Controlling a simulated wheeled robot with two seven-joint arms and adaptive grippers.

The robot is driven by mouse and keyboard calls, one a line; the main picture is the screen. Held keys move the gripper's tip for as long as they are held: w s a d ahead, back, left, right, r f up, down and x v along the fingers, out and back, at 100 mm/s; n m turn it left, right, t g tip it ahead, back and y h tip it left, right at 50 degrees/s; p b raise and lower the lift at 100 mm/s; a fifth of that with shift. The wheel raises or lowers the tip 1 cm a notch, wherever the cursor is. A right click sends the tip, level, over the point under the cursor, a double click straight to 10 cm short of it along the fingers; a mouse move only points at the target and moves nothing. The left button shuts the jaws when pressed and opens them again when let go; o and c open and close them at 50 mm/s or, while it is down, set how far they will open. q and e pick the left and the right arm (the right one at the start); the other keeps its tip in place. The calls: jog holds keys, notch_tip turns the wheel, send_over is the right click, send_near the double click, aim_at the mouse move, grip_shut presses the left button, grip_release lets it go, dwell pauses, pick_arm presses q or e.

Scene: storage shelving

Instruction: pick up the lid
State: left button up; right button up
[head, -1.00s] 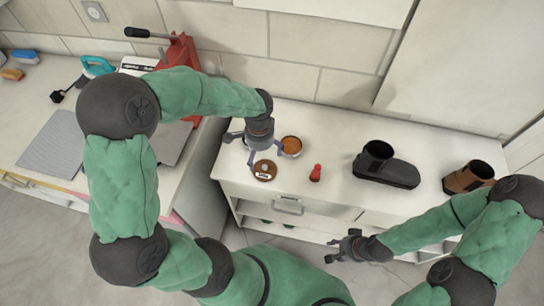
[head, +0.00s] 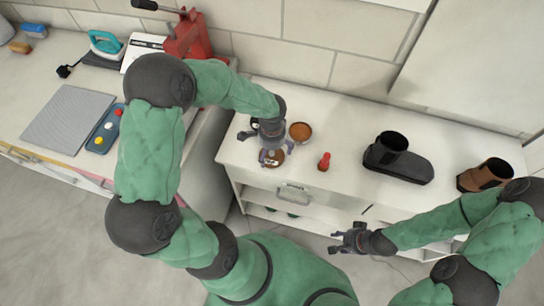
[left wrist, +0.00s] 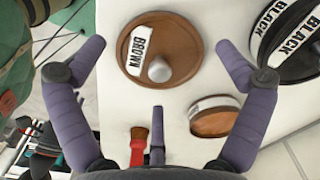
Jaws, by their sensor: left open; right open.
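The brown lid (head: 279,157) lies on the white cabinet top, partly covered by my left gripper in the head view. In the left wrist view the round lid (left wrist: 140,66) shows a white "BROWN" label and a pale round knob. My left gripper (head: 268,151) is open above it. In the left wrist view its purple fingers (left wrist: 160,70) are spread, two of them on either side of the lid; I see no contact. My right gripper (head: 345,238) is open and empty, in front of the cabinet.
An open brown tin (head: 299,132) and a red-handled brush (head: 324,162) are close by. A black-labelled round container (left wrist: 290,40) is near the lid. A black shoe (head: 397,163) and a brown shoe (head: 484,176) stand to the right. The cabinet top between brush and black shoe is clear.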

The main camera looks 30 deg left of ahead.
pick_arm(q)
jog(key=shift+f, duration=0.5)
jog(key=c, duration=0.9)
jog(key=shift+s, duration=0.15)
jog(key=shift+c, duration=1)
jog(key=shift+d, duration=0.1)
